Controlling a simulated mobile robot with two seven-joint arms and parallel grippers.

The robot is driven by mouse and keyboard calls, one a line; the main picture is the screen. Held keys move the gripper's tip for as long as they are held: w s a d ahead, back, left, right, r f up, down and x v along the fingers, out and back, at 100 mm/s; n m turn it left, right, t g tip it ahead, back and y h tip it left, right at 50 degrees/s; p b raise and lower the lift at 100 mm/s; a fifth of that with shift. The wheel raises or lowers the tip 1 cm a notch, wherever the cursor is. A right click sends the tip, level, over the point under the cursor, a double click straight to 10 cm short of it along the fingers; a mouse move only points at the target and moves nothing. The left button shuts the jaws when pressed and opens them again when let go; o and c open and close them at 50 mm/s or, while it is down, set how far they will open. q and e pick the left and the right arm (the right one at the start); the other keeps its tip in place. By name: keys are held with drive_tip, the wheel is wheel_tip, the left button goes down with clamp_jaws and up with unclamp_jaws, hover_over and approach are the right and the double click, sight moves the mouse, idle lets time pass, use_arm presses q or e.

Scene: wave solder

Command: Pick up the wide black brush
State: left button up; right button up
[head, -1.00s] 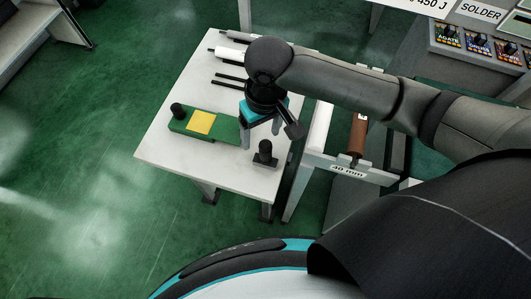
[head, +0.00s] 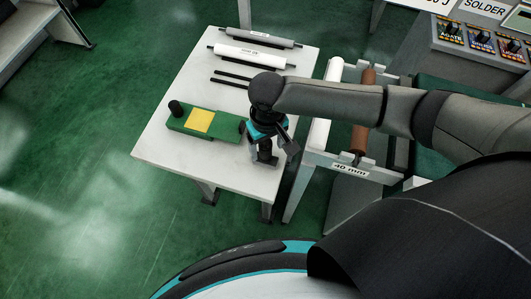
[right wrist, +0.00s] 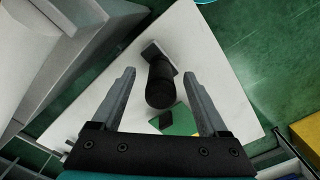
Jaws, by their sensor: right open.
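The wide black brush (head: 265,158) stands on the white table near its front right corner, partly hidden under my right gripper in the head view. In the right wrist view the brush (right wrist: 160,82) shows a round upright black handle on a wider dark base. My right gripper (head: 266,146) is above it, open and empty. In the right wrist view its fingers (right wrist: 160,76) lie on either side of the handle, with gaps between. I cannot tell how far down they reach. My left gripper is not in view.
Two dark rods (head: 232,80) and rollers (head: 250,56) lie farther back on the table (head: 165,157). A roller frame marked 40 mm (head: 338,163) stands close on the right.

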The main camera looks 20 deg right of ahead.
sight(266, 153)
drive_tip(key=f, duration=0.3)
drive_tip(key=f+b, duration=0.1)
drive_tip(key=shift+w+a+f, duration=0.15)
drive_tip(key=shift+w+f, duration=0.05)
drive_tip(key=shift+w, duration=0.1)
clamp_jaws()
idle(0.3)
